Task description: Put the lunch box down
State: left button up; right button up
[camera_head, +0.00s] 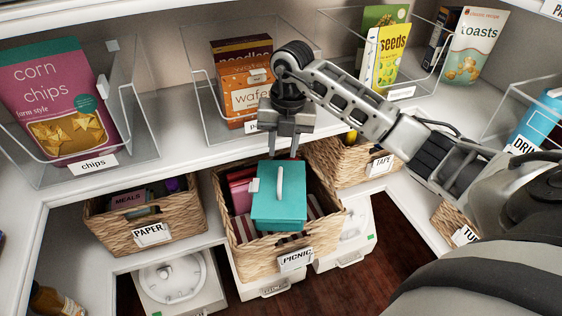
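The teal lunch box (279,207) with a pale handle on its lid sits in the wicker basket labelled PICNIC (244,264), on top of or among other items there. My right gripper (283,154) is just above the back end of the lunch box, pointing down. Its two fingertips are apart with nothing visible between them, and the handle lies in front of them, clear of the fingers. Whether a fingertip touches the box's back edge cannot be told. My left gripper is not in view.
Wicker baskets labelled PAPER (184,219) and TAPE (345,170) stand on either side. Above are clear bins with corn chips (62,100), wafer boxes (240,85) and a seeds pouch (385,56). The upper shelf's front edge runs close behind the gripper.

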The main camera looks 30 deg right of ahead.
jog(key=s+a+f+n+y, duration=0.1)
jog(key=s+a+n+y, duration=0.15)
jog(key=a+y, duration=0.45)
jog(key=s+a+n+y, duration=0.1)
jog(key=s+a+y, duration=0.2)
jog(key=a, duration=0.9)
jog(key=s+a+r+m+t+y, duration=0.2)
jog(key=a+r+m+t+y, duration=0.3)
jog(key=a+r+y, duration=0.15)
jog(key=d+f+m+t+h, duration=0.75)
jog(key=m+t+h, duration=0.35)
jog(key=m, duration=0.8)
jog(key=s+d+f+m+g+h, duration=0.1)
jog(key=s+f+m+g+h, duration=0.2)
jog(key=s+f, duration=0.7)
notch_tip(320, 180, down, 2)
jog(key=m+g, duration=0.2)
jog(key=m, duration=0.1)
jog(key=shift+d+f+g, duration=0.2)
jog(key=shift+d+g, duration=0.2)
jog(key=shift+o, duration=0.6)
jog(key=shift+w, duration=0.1)
